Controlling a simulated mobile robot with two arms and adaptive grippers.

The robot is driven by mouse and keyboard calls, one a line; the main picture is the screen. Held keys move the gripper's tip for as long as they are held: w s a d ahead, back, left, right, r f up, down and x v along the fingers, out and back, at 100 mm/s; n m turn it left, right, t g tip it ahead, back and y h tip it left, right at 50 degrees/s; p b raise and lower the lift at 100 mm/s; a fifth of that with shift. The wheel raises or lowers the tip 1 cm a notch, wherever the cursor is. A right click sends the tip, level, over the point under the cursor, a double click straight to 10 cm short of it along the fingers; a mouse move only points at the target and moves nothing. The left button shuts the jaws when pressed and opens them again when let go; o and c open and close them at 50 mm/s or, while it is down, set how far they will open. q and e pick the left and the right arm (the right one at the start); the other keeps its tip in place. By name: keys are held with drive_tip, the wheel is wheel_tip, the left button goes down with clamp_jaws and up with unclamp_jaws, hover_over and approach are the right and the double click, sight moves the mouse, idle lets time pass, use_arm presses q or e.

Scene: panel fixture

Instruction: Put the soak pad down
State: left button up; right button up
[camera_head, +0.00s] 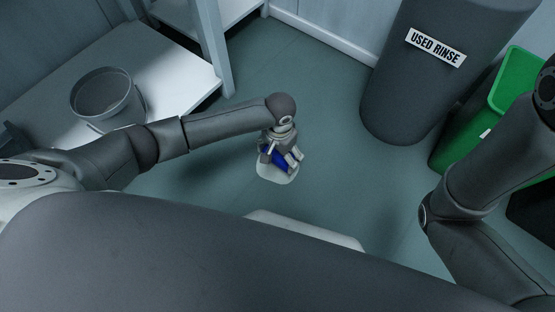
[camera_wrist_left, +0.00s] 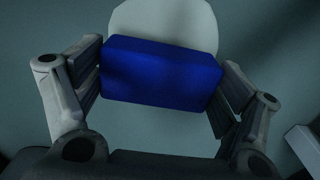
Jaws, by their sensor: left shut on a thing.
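The soak pad appears as a white, rounded pad (camera_head: 277,177) with a blue block on top. My left gripper (camera_head: 281,155) is shut on the blue block, above the floor in the middle of the head view. In the left wrist view the blue block (camera_wrist_left: 161,75) sits between the two fingers of my left gripper (camera_wrist_left: 161,88), and the white pad (camera_wrist_left: 165,20) shows beyond it. Whether the pad touches anything beneath it I cannot tell. My right arm shows at the right, but its gripper is out of view.
A grey bin (camera_head: 415,95) labelled USED RINSE stands at the upper right, with a green bin (camera_head: 458,148) beside it. A bucket (camera_head: 108,98) stands on a white shelf (camera_head: 180,75) at the left. The grey-green floor (camera_head: 300,90) between them is clear.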

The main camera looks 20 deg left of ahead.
sight(278, 159)
use_arm(q)
drive_tip(key=f+b, duration=0.2)
drive_tip(key=f, duration=0.2)
drive_tip(key=shift+w+a+b, duration=0.1)
drive_tip(key=shift+a+b, duration=0.15)
drive_tip(key=shift+b, duration=0.15)
drive_tip(key=shift+r, duration=0.15)
drive_tip(key=o, duration=0.6)
